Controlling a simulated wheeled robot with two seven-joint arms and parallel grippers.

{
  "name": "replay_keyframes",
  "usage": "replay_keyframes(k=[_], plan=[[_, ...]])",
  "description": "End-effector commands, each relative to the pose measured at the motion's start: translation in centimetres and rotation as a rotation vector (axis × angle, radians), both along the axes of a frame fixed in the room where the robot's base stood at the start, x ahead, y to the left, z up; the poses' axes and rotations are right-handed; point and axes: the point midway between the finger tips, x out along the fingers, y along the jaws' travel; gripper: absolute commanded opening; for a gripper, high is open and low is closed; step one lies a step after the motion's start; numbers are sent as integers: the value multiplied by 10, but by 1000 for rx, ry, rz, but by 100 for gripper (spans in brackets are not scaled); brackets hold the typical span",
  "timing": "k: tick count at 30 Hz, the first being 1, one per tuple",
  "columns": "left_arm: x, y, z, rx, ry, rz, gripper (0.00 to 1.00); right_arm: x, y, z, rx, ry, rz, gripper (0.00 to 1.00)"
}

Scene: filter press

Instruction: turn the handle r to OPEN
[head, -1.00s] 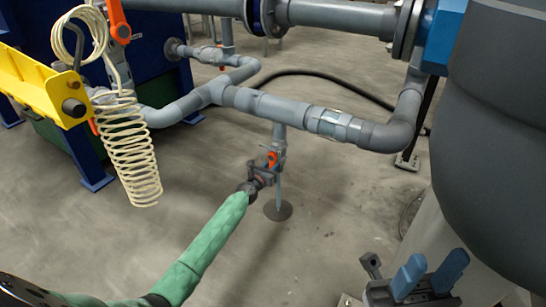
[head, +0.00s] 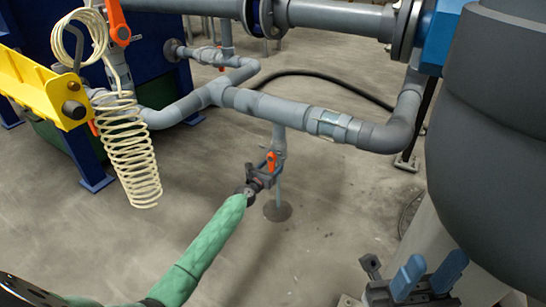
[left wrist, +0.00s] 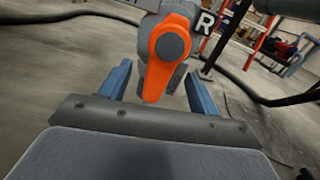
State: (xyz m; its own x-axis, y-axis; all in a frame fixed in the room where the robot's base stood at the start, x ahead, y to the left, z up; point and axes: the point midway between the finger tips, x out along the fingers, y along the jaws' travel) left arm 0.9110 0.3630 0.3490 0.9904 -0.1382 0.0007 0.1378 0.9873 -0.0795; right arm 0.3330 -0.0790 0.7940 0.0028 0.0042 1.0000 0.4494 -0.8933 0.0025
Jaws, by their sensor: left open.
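The orange handle r (head: 271,161) sits on a small grey valve below the grey pipe in the head view. In the left wrist view the handle (left wrist: 155,82) points down, with a grey round hub at its top and a label "R" beside it. My left gripper (head: 268,174) is at the valve. In the left wrist view its blue fingers (left wrist: 160,88) are apart, one on each side of the handle, with gaps visible. Contact cannot be told. My right gripper (head: 428,270) is at the lower right, its blue fingers apart and empty, far from the handle.
Grey pipes (head: 270,106) run above the valve. A cream coiled hose (head: 130,155) hangs at the left near a yellow beam (head: 45,88). A large dark tank (head: 495,140) stands at the right. The floor around the valve is clear.

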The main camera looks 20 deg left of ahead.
Motion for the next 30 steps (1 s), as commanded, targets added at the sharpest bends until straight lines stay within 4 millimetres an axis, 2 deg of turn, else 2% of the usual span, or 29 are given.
replay_keyframes(k=[9, 14, 30], plan=[[-40, 5, 0, -1, 2, 0, 62, 0, 0, 13, 0, -7, 0, 36], [-54, 7, 0, -1, 2, -1, 62, 0, 0, 15, 0, -7, 0, 36], [-56, 8, -1, -1, 1, 0, 62, 0, 0, 13, 0, -1, 2, 36]])
